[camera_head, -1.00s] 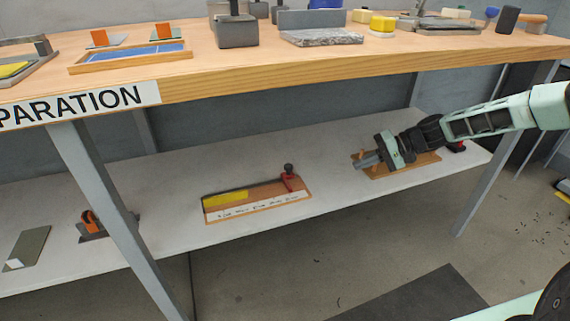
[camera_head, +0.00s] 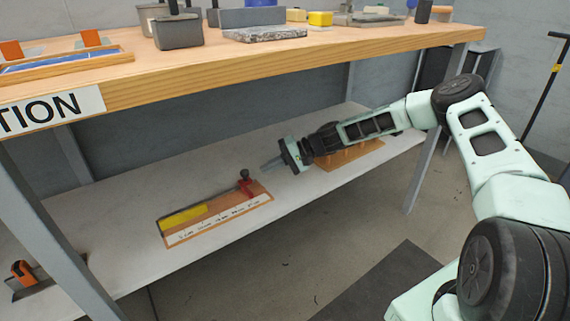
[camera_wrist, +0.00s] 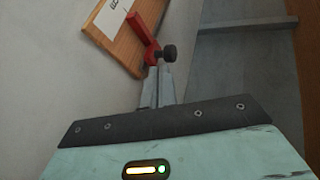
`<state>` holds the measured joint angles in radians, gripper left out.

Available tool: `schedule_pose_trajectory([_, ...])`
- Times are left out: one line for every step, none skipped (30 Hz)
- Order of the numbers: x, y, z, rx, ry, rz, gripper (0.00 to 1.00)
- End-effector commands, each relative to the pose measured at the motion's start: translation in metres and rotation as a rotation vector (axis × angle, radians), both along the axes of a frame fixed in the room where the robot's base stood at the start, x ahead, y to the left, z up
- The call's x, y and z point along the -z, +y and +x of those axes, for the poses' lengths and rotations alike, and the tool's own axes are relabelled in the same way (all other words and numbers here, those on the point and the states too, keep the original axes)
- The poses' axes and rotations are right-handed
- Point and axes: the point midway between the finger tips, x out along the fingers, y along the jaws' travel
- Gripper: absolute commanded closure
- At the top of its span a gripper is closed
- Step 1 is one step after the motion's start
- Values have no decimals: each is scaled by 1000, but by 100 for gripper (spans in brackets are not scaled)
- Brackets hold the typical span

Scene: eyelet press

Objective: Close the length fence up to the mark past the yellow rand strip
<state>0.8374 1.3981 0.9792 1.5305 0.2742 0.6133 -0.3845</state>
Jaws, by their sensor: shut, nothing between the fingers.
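The length fence is a red slider with a dark knob (camera_head: 245,183) at the right end of a wooden gauge board (camera_head: 221,229) on the lower shelf. The yellow rand strip (camera_head: 184,218) lies at the board's left end, beside a white printed scale (camera_head: 215,223). A bare stretch of board lies between strip and fence. My gripper (camera_head: 266,167) is shut and empty, just right of the fence. In the wrist view the fingers (camera_wrist: 165,75) point at the red fence (camera_wrist: 142,36) and its black knob (camera_wrist: 169,53); I cannot tell whether they touch.
The upper bench (camera_head: 260,62) overhangs the shelf. A wooden pegged board (camera_head: 350,156) lies under my forearm. An orange and dark tool (camera_head: 24,274) is at the shelf's left end. Bench legs (camera_head: 425,172) stand at the front. White shelf (camera_head: 130,188) around the gauge board is clear.

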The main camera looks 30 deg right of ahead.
Motion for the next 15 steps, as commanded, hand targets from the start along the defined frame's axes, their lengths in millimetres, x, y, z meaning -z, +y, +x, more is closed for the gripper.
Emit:
schedule_pose_trajectory([3, 9, 2, -3, -2, -1, 100])
schedule_pose_trajectory([3, 12, 4, -3, -1, 0, 100])
schedule_pose_trajectory([4, 17, 5, -2, -1, 0, 100])
schedule_pose_trajectory([4, 20, 6, -2, -1, 0, 100])
schedule_pose_trajectory([4, 22, 7, -2, -1, 0, 100])
schedule_pose_trajectory([4, 25, 8, -2, -1, 0, 100])
schedule_pose_trajectory([4, 27, 9, -1, -2, -1, 100])
schedule_pose_trajectory([4, 28, 9, -1, -2, -1, 100])
schedule_pose_trajectory([4, 29, 10, -1, -2, -1, 100])
schedule_pose_trajectory([4, 30, 10, 0, -1, 0, 100])
schedule_pose_trajectory([4, 30, 10, 0, -1, 0, 100])
schedule_pose_trajectory([4, 31, 10, 0, -1, 0, 100])
schedule_pose_trajectory([3, 31, 10, 0, -1, 0, 100])
schedule_pose_trajectory([3, 31, 10, 0, -1, 0, 100])
schedule_pose_trajectory([3, 31, 10, 0, -1, 0, 100])
